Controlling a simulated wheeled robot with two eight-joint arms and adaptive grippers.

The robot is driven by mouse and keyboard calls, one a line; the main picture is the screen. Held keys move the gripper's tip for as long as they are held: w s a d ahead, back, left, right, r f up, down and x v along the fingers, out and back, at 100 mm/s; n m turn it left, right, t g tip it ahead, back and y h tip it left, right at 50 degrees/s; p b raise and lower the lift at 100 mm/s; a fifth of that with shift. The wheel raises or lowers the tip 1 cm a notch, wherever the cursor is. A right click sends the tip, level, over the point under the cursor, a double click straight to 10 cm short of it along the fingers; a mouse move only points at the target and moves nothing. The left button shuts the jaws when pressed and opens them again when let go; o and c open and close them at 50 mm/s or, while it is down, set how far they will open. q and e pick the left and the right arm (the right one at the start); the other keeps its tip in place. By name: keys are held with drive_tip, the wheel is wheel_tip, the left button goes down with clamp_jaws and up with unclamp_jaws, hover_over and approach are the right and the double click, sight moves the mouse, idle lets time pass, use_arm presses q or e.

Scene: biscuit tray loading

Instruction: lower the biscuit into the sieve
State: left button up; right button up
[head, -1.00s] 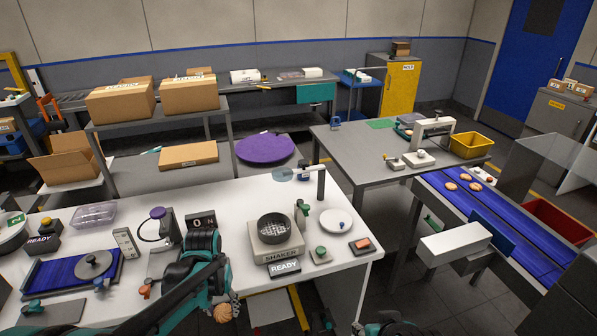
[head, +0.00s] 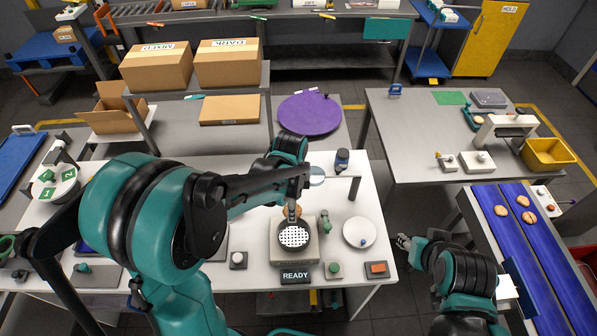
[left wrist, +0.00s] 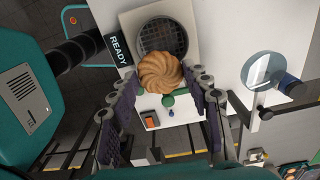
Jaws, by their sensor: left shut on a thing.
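The round, swirled golden biscuit (left wrist: 158,74) is held between the fingertips of my left gripper (left wrist: 160,88) in the left wrist view. In the head view the biscuit (head: 285,211) shows partly behind my left gripper (head: 293,207), at the far rim of the sieve. The dark round sieve (head: 294,236), with a pale perforated bottom, sits on the shaker (head: 314,244). In the left wrist view the biscuit covers part of the sieve (left wrist: 162,36). The biscuit appears above it; the exact gap is unclear. My right gripper (head: 403,241) is off the bench's right side, its jaws too small to read.
A READY sign (head: 296,276) stands in front of the shaker. A white dish (head: 359,232) lies to its right, and a magnifier on a stand (head: 316,175) is behind. An orange-topped block (head: 377,268) and a green button (head: 334,269) are near the front edge.

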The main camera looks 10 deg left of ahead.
use_arm(q)
drive_tip(key=shift+w+r, duration=0.25)
drive_tip(key=shift+r, duration=0.15)
drive_tip(key=shift+f+m, duration=0.15)
drive_tip(key=shift+m, duration=0.15)
drive_tip(key=b, duration=0.7)
hover_over(294, 236)
wheel_tip(294, 236, down, 10)
drive_tip(key=shift+r, duration=0.2)
use_arm(e)
wheel_tip(294, 236, down, 6)
drive_tip(key=shift+w, duration=0.2)
use_arm(q)
drive_tip(key=shift+f, duration=0.1)
use_arm(e)
drive_tip(key=shift+f, duration=0.15)
use_arm(q)
drive_tip(key=shift+f+b, duration=1.5)
drive_tip(key=shift+f, duration=0.05)
use_arm(e)
drive_tip(key=shift+f, duration=1.5)
use_arm(q)
drive_tip(key=shift+f+b, duration=2.3)
drive_tip(key=shift+f, duration=0.2)
use_arm(e)
drive_tip(key=shift+f, duration=2.3)
